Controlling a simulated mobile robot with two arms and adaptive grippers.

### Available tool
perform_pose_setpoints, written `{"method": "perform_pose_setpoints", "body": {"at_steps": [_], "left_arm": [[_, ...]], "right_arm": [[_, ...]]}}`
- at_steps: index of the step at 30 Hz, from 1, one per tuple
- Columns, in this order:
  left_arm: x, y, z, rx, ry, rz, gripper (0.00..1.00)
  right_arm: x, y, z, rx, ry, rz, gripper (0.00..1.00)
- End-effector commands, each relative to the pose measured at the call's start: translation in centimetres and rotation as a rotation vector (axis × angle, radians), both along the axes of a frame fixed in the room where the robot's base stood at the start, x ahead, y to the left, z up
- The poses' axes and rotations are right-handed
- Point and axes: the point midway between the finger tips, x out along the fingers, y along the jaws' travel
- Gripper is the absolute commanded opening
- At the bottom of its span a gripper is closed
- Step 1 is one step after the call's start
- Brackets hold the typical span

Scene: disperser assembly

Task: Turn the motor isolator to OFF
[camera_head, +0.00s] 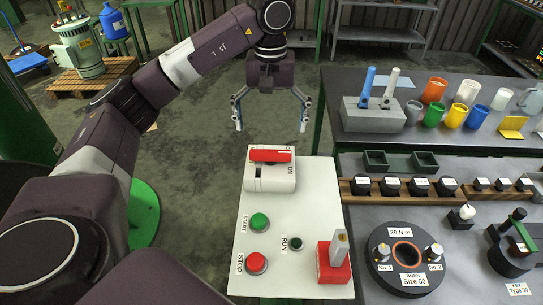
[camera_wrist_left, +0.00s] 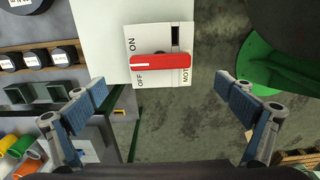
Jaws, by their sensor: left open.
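The motor isolator (camera_head: 270,180) is a white box on the far end of a pale control panel, with a red bar handle (camera_head: 270,155). ON and OFF are printed on the box. In the left wrist view the red handle (camera_wrist_left: 160,62) lies crosswise, its left end between the ON and OFF labels. My left gripper (camera_head: 270,126) is open and empty, just beyond the isolator in the head view. In the left wrist view its fingers (camera_wrist_left: 161,88) are wide apart on either side of the isolator, touching nothing visible. My right gripper is not in view.
The panel (camera_head: 318,200) also has a green START button (camera_head: 258,222), a red STOP button (camera_head: 257,262), a RUN lamp (camera_head: 297,244) and a red block with a grey upright piece (camera_head: 334,265). Right stands a bench (camera_head: 440,160) with cups and parts. Floor beyond the panel is clear.

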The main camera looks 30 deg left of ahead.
Motion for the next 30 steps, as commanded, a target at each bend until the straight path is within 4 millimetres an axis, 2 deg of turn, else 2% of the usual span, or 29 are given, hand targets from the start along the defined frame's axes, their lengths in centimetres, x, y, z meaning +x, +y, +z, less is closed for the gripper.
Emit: {"method": "perform_pose_setpoints", "body": {"at_steps": [6,16,21,27,30], "left_arm": [[-0.1,0.0,-2.2,0.001,0.004,0.0,0.97],[-0.1,0.0,-6.9,0.001,0.003,0.0,0.97],[-0.1,0.0,-7.8,0.001,0.001,0.0,0.97],[0.0,0.0,-7.8,0.001,-0.001,0.0,0.97],[0.0,0.0,-7.8,0.001,-0.001,0.0,0.87]], "right_arm": [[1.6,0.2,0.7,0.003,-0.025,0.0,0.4],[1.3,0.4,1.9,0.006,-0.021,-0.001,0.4],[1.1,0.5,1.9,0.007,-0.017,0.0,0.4],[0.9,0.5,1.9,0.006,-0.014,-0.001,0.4],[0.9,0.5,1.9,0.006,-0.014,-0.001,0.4]]}}
